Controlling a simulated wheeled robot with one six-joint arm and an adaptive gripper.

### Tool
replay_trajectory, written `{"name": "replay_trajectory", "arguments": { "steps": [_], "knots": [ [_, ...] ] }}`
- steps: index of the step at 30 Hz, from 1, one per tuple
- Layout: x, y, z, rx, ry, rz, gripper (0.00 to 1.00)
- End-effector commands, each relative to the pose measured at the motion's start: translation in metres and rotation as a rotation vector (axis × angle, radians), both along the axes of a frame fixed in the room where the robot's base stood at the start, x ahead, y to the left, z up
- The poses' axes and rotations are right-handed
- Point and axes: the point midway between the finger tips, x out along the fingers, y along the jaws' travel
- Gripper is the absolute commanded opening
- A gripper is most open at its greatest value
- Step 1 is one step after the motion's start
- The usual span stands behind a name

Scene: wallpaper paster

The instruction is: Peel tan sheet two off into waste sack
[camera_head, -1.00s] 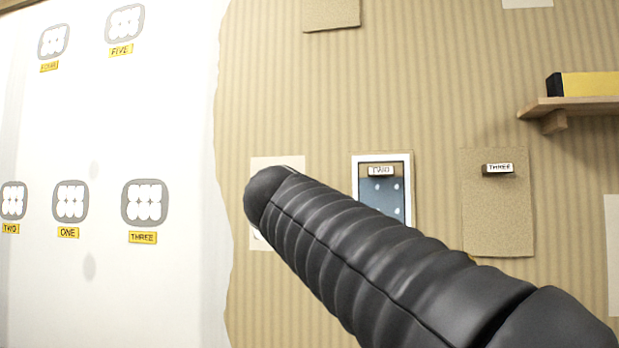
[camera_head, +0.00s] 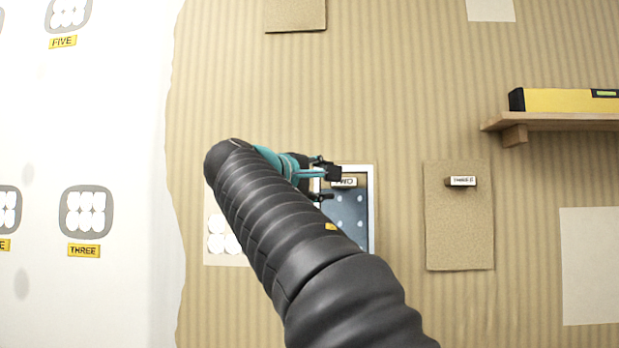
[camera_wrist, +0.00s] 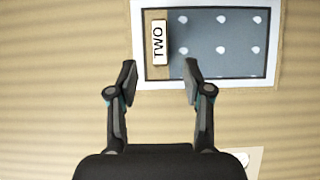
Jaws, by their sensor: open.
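The tag reading TWO (camera_head: 343,182) is a small pale block at the top of a white-bordered panel (camera_head: 350,212) on the striped wall. The panel's face is blue-grey with white dots, with a narrow brown strip around the tag. No full tan sheet shows at TWO. In the wrist view the tag (camera_wrist: 159,42) lies just beyond the fingertips, turned sideways. My gripper (camera_head: 328,183) is open and empty in front of the panel's upper left; its two fingers (camera_wrist: 160,78) are apart with the tag ahead between them. My arm hides the panel's lower left. No waste sack is in view.
A tan sheet with tag THREE (camera_head: 459,225) hangs to the right. A wooden shelf (camera_head: 560,122) with a yellow level (camera_head: 570,100) juts out at upper right. Another tan sheet (camera_head: 295,14) is at the top. A white covering with labelled dot patches (camera_head: 86,212) is at left.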

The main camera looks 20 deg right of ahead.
Motion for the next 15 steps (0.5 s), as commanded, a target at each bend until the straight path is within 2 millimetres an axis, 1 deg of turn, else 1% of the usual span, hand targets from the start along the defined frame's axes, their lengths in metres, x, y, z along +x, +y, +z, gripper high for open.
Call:
{"name": "replay_trajectory", "arguments": {
  "steps": [1,7,12,15],
  "knots": [
    [0.004,-0.009,0.001,0.001,-0.001,-0.005,0.5],
    [0.022,-0.034,0.001,0.0,-0.001,-0.006,0.5],
    [0.031,-0.046,0.0,0.001,-0.001,-0.005,0.5],
    [0.034,-0.049,0.0,0.001,-0.001,-0.004,0.5]
  ]
}}
